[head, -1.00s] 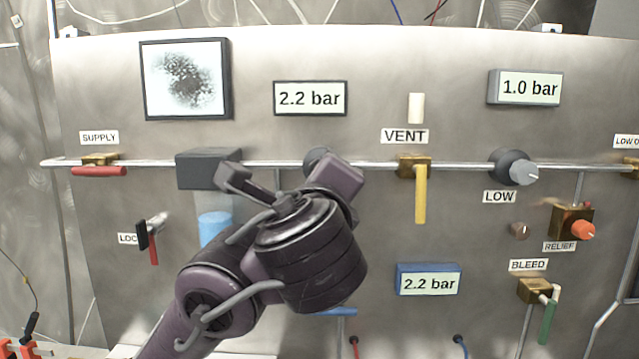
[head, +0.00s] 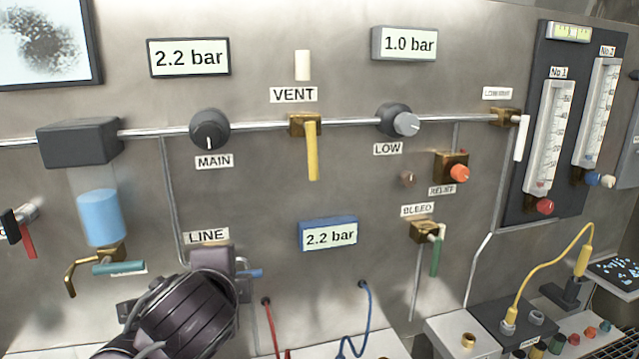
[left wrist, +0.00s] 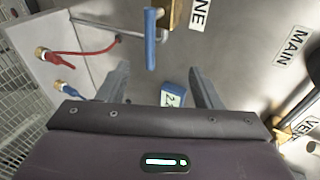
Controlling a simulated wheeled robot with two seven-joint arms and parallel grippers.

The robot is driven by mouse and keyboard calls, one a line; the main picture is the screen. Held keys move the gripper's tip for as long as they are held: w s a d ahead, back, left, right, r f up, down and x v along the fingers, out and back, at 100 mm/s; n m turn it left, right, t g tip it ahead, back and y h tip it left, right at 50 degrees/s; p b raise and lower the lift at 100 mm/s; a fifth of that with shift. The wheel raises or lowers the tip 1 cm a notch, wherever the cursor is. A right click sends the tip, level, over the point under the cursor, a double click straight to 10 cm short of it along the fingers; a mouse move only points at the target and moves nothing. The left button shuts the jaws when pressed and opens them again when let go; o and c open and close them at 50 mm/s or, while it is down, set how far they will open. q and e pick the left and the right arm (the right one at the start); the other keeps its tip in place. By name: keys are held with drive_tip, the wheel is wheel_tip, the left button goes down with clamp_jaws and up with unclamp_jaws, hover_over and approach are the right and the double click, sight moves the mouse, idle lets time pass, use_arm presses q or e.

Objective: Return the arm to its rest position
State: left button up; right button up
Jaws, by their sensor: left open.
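My left arm (head: 185,312) comes in at the lower left of the head view, dark purple and bent, in front of the panel below the LINE label. Its fingers are not clearly visible there. In the left wrist view, my left gripper (left wrist: 158,70) has its two grey fingers apart with nothing between them. A blue handle (left wrist: 151,40) shows beyond the fingers, apart from them. My right gripper is in neither view.
The steel panel (head: 270,200) carries the MAIN knob (head: 210,130), yellow VENT lever (head: 312,150), LOW knob (head: 405,123) and green BLEED handle (head: 436,257). A blue 2.2 bar display (head: 329,235) sits right of my arm. Cables hang below it.

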use_arm(q)
drive_tip(key=s+a+f+n+g+h, duration=0.1)
drive_tip(key=s+a+f+n+g, duration=0.15)
drive_tip(key=s+f+n, duration=0.55)
drive_tip(key=s+a+f+n+g, duration=0.1)
drive_tip(key=s+f+g, duration=0.4)
drive_tip(key=f, duration=0.7)
drive_tip(key=s+a+f+n+g+h, duration=0.1)
drive_tip(key=s+a+f+n+g, duration=0.1)
drive_tip(key=s+f+n, duration=0.6)
wheel_tip(320, 180, down, 34)
drive_tip(key=s+m, duration=0.2)
drive_tip(key=m, duration=0.1)
drive_tip(key=s+a+f+g, duration=0.2)
drive_tip(key=s+a+f, duration=0.1)
drive_tip(key=s+f, duration=1.3)
drive_tip(key=s, duration=0.3)
drive_tip(key=shift+f, duration=0.3)
drive_tip(key=shift+a, duration=0.15)
